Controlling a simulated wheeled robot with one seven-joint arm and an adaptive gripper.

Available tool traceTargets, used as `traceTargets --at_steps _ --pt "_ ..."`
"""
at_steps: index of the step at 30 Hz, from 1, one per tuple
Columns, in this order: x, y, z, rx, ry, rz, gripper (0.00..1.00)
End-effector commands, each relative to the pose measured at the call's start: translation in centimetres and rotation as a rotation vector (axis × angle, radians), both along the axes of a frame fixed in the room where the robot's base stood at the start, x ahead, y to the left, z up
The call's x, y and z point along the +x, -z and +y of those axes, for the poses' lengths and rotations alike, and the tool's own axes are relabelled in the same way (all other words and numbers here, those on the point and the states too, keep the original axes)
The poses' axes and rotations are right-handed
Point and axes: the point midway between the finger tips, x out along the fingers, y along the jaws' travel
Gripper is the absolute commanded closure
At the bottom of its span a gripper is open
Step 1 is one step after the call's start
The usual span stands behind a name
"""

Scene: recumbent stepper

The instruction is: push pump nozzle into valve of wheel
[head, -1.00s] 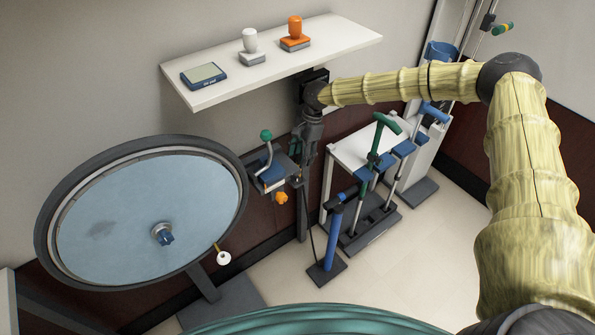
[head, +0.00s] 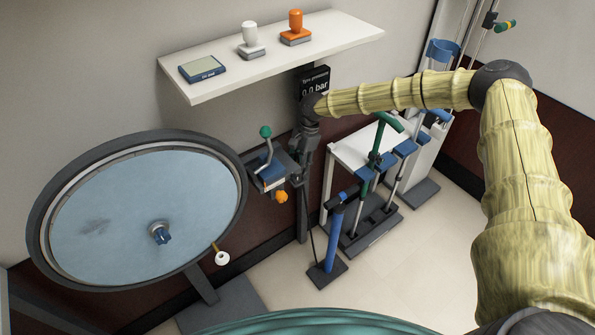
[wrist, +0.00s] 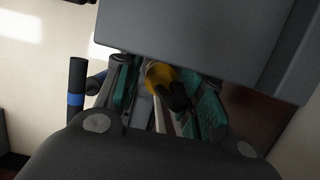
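The large wheel (head: 115,225) stands upright at the left in the head view. Its valve (head: 217,248) is a short brass stem at the lower right rim, with a pale round piece at its end. The orange pump nozzle (head: 282,197) sits below a small bracket right of the wheel; it also shows in the wrist view (wrist: 158,76) with a dark part beside it. My gripper (head: 298,180) points down just above and right of the nozzle. In the wrist view its teal-padded fingers (wrist: 165,98) are apart on either side of the nozzle; contact is not clear.
A blue floor pump (head: 333,237) with a hose stands below. A rack of pumps (head: 375,215) is to its right. A shelf (head: 330,42) hangs above, and a pressure display (head: 314,84) reads 0.0 bar. A grey block (wrist: 200,40) fills the upper wrist view. A green-knobbed lever (head: 266,132) is close by.

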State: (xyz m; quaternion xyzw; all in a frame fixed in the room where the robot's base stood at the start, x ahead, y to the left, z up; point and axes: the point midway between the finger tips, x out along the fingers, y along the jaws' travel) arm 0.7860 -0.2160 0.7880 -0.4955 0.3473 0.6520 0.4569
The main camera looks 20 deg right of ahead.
Motion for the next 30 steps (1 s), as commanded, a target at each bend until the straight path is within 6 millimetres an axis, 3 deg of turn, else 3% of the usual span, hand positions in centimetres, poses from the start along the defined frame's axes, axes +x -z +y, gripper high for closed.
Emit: traceTargets --at_steps 1,5,30 --pt "0.0 0.0 0.0 0.000 0.000 0.000 0.77" --pt "0.0 0.0 0.0 0.000 0.000 0.000 1.00" --pt "0.1 -3.1 0.2 0.002 -0.002 -0.001 1.00"
